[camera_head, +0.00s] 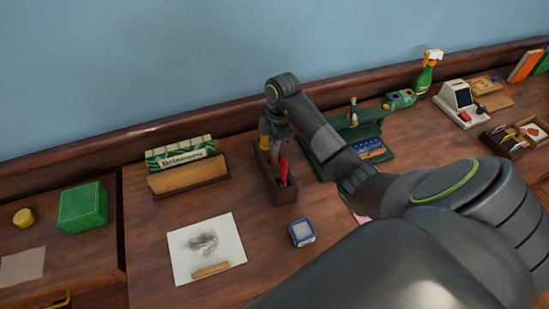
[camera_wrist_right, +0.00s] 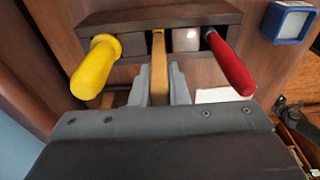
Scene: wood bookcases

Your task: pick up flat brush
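A dark wooden tool holder (camera_head: 266,183) stands on the desk; its slotted top (camera_wrist_right: 160,17) shows in the right wrist view. A flat, light-wood handle (camera_wrist_right: 158,72), seemingly the flat brush, stands in a middle slot; its lower end is hidden in the holder. My right gripper (camera_wrist_right: 159,88) has its grey fingers on both sides of this handle, with no clear gap, so it looks shut on it. In the head view my right gripper (camera_head: 274,128) is above the holder's far end. My left gripper is not in view.
A yellow handle (camera_wrist_right: 95,68) and a red handle (camera_wrist_right: 230,64) stick up close on either side. A blue-and-white box (camera_head: 301,232) and a sketch sheet (camera_head: 206,247) lie in front. A green stand (camera_head: 325,158) is to the right.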

